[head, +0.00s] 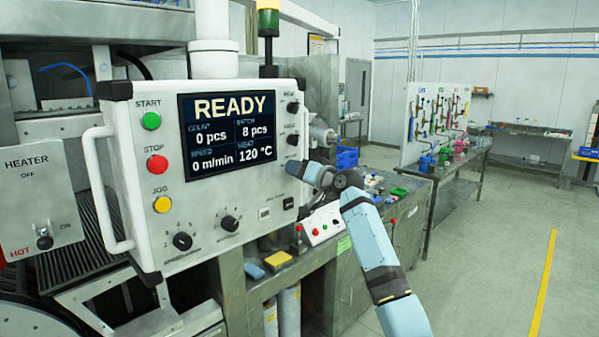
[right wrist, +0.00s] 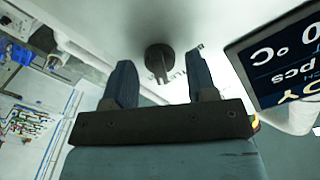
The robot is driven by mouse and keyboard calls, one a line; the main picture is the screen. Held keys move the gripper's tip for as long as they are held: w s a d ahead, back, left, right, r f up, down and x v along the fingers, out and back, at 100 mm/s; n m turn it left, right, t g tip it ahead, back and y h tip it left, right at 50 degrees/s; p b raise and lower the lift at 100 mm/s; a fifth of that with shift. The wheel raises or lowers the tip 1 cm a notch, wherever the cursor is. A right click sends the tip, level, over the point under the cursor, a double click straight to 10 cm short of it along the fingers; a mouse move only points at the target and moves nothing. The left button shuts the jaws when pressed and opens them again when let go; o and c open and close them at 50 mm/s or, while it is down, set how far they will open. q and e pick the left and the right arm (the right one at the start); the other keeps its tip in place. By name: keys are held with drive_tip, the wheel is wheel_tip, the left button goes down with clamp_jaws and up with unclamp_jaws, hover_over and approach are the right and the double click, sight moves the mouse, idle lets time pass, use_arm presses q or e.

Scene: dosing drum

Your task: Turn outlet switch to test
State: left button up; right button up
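The white control panel (head: 225,190) carries a screen reading READY. A round dark knob with a raised grip bar (right wrist: 160,62) shows in the right wrist view, ahead of my right gripper (right wrist: 163,80) and between the lines of its two fingers. The lettering beside it is partly hidden and I cannot read it. The fingers are apart, with nothing held between them. In the head view my right gripper (head: 291,165) is at the panel's right edge and hides the knob there. My left gripper is in neither view.
Two other dark knobs (head: 293,107) (head: 292,140) sit above on the panel's right side. A bench (head: 380,225) with a blue crate (head: 347,159) stands behind my right arm.

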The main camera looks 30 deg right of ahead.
drive_tip(key=b+v, duration=0.3)
drive_tip(key=v, duration=1.1)
drive_tip(key=shift+b, duration=0.4)
drive_tip(key=shift+w+f, duration=0.1)
drive_tip(key=s+a+f+n+g+h, duration=0.15)
drive_tip(key=a+f, duration=0.25)
drive_tip(key=f, duration=0.7)
drive_tip(key=s+a+f+g, duration=0.1)
drive_tip(key=s+a+f, duration=0.25)
drive_tip(key=f, duration=0.75)
drive_tip(key=s+a+f+n+g, duration=0.15)
drive_tip(key=a+f, duration=0.25)
drive_tip(key=f, duration=0.7)
drive_tip(key=s+a+f+n, duration=0.1)
drive_tip(key=s+a+f, duration=0.4)
drive_tip(key=s, duration=0.4)
drive_tip(key=s+a+f+n+g, duration=0.1)
drive_tip(key=s+a+f, duration=0.4)
drive_tip(key=s+f, duration=0.3)
drive_tip(key=s+a+f+n+g+p, duration=0.1)
drive_tip(key=s+a+f, duration=0.5)
drive_tip(key=s, duration=0.6)
drive_tip(key=shift+f, duration=0.6)
